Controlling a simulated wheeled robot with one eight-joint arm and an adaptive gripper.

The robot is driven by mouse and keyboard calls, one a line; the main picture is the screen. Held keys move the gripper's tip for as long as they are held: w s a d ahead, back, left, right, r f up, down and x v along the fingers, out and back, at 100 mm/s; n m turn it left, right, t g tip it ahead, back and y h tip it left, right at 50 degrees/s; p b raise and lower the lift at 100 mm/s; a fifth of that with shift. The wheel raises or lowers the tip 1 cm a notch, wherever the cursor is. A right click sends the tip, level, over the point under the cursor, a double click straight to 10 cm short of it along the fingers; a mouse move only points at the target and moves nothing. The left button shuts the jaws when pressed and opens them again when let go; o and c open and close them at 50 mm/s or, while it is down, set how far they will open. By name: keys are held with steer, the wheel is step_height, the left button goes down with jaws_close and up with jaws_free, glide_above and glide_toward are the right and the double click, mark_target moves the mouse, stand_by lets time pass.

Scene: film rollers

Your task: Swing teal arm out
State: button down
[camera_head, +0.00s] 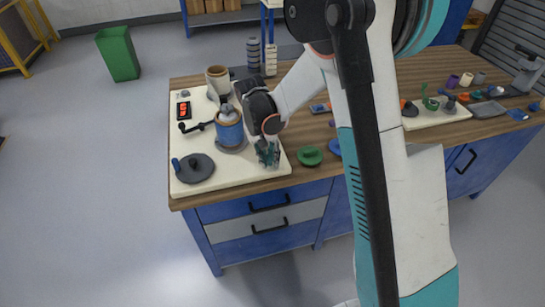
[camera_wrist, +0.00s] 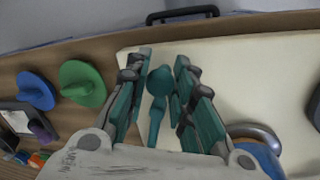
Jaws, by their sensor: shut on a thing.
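The teal arm (camera_wrist: 157,118) has a round knob at its far end and lies between my fingers in the wrist view. My gripper (camera_wrist: 160,84) is shut on it, with teal-padded fingers on both sides of the knob. In the head view my gripper (camera_head: 268,155) points down over the front right part of the cream board (camera_head: 240,172). The teal arm is hard to tell apart from the fingers there. A blue roller (camera_head: 229,132) stands on the board just left of my gripper; part of it shows at lower right in the wrist view (camera_wrist: 262,155).
A second board (camera_head: 437,118) with small parts is farther right.

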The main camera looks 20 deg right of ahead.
stand_by(0.3)
steer(key=c, duration=1.3)
jaws_free()
steer(key=shift+c, duration=0.2)
step_height(320, 180, up, 12)
steer(key=w+a, duration=0.1)
steer(key=a, duration=0.1)
steer(key=shift+a+f, duration=0.1)
steer(key=shift+f, duration=0.05)
